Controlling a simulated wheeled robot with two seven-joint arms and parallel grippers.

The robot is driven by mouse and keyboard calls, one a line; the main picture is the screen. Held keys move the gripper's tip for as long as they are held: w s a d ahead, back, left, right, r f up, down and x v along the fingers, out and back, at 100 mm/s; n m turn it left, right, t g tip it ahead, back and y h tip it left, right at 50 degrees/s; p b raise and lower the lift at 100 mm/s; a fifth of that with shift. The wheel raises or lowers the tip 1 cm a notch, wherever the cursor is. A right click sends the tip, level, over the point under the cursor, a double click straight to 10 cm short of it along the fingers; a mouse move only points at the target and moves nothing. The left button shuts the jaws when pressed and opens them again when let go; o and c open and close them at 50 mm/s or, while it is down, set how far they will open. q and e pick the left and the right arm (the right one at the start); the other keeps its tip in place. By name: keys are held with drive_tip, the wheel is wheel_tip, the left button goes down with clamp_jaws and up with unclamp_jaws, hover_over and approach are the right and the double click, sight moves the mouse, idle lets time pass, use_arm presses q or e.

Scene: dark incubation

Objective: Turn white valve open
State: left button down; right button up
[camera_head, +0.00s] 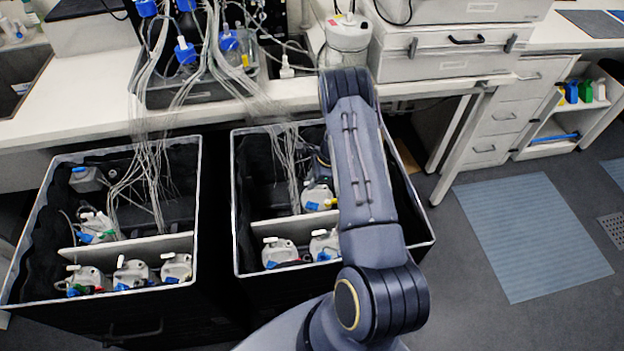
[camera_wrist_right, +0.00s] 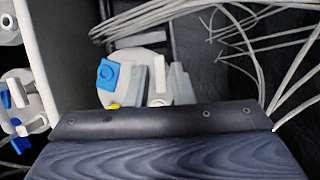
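A white bottle (camera_head: 318,197) with a blue part and a yellow part stands in the right black crate. In the right wrist view its white top (camera_wrist_right: 128,62) carries a blue valve (camera_wrist_right: 108,74) on the left. A narrow white piece, likely the white valve (camera_wrist_right: 157,74), shows between the two grey fingers of my right gripper (camera_wrist_right: 160,86). The fingers are apart, one on each side of it; whether they touch it I cannot tell. The gripper's body hides the lower part of the bottle. In the head view my right arm largely covers this gripper. My left gripper is not in view.
Thin tubes (camera_head: 290,165) hang into the right crate (camera_head: 238,200), and cables cross the right side of the wrist view. A white divider (camera_head: 285,228) separates more valve-topped bottles in front. The left crate (camera_head: 100,303) holds several similar bottles. A white bench edge (camera_head: 240,108) lies behind.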

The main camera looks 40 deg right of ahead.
clamp_jaws()
